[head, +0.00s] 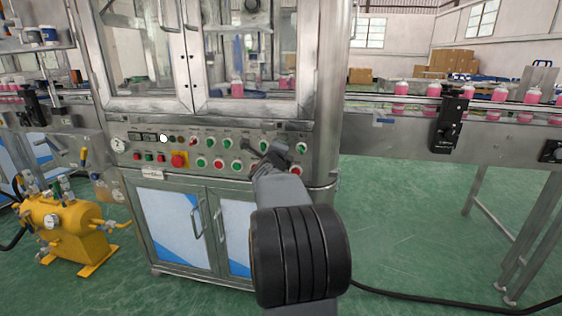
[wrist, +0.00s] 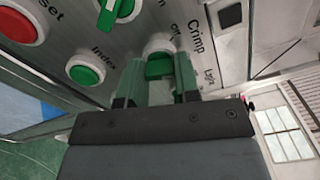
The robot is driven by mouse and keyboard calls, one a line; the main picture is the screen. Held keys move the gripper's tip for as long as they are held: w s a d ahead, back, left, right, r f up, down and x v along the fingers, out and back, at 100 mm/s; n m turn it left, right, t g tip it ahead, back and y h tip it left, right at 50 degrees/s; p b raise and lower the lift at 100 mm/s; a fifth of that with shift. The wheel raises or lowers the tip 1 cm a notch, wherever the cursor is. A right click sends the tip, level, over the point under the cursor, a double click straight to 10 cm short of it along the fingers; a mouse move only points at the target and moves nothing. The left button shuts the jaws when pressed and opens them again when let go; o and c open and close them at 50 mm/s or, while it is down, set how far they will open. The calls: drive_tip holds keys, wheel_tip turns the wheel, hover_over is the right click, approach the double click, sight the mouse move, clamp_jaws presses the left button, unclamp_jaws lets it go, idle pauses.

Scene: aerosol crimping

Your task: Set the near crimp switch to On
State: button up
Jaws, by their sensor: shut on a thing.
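My gripper (wrist: 160,82) is shut on a green rotary switch knob (wrist: 159,66) with a pale round collar. The printed word Crimp stands beside this switch in the wrist view, with small Off lettering near its collar. Its pointing direction is partly hidden by my fingers, so I cannot tell its setting. In the head view, my gripper (head: 266,152) reaches the right part of the machine's control panel, and my arm hides part of the panel there.
Near the held switch are another green switch (wrist: 117,10), a green button (wrist: 86,70) and a red Reset button (wrist: 22,22). The panel (head: 130,172) also carries a red emergency stop (head: 179,159). A bottle conveyor (head: 400,112) runs right. Open green floor lies right of the cabinet.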

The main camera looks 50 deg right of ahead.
drive_tip(key=shift+m+b, duration=1)
drive_tip(key=shift+m, duration=0.2)
drive_tip(key=o, duration=0.9)
drive_tip(key=shift+a, duration=0.1)
drive_tip(key=shift+p+v, duration=1.15)
drive_tip(key=shift+v, duration=5.7)
